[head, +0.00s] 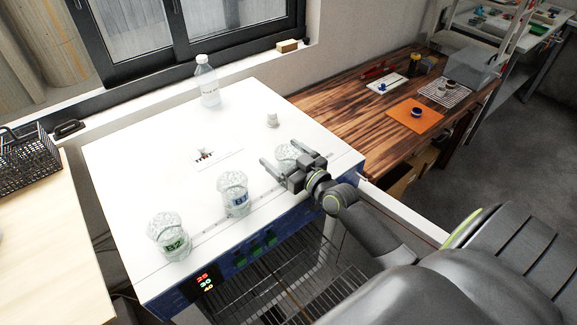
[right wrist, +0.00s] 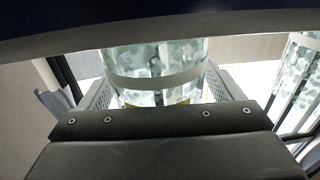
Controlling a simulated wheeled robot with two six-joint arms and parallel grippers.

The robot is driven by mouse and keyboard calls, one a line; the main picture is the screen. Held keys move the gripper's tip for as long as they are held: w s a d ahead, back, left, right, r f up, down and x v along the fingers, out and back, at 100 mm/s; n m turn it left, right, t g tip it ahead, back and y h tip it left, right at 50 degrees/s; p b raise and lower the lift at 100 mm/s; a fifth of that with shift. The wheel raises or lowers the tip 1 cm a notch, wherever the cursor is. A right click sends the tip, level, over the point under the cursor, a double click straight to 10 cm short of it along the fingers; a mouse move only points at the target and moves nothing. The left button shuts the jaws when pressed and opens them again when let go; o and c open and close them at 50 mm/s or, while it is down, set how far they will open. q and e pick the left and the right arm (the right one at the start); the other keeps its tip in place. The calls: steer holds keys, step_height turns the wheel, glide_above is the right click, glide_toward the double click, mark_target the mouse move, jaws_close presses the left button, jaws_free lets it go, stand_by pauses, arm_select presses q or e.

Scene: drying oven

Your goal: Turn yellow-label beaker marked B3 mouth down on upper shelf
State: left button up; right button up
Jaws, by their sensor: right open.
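A clear glass beaker (head: 287,151) stands on the white oven top, mostly behind my right gripper (head: 293,157). In the right wrist view this beaker (right wrist: 155,68) is between my two fingers, and a bit of yellow label shows low on it. Its marking is not readable. My right gripper is open around the beaker; I cannot tell whether a finger touches it. Wire shelves (head: 282,283) show inside the oven below its blue front panel (head: 250,250); my arm hides part of them. My left gripper is not in view.
Beakers marked B1 (head: 233,195) and B2 (head: 169,238) stand along the oven top's front edge. A bottle (head: 207,82), a small white item (head: 272,119) and a label card (head: 216,157) are farther back. A wooden bench (head: 345,110) stands at the right.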

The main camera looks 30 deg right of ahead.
steer(key=c, duration=1.1)
steer(key=shift+r, duration=0.1)
step_height(320, 180, up, 10)
steer(key=p, duration=0.6)
steer(key=s+a+f+n+g+y+b, duration=0.1)
steer(key=s+a+n+y+b, duration=0.3)
steer(key=s+a, duration=0.8)
steer(key=shift+s+a+f+g+y+b, duration=0.45)
steer(key=shift+s+y+b, duration=0.3)
steer(key=shift+y, duration=0.35)
steer(key=shift+w+d, duration=0.1)
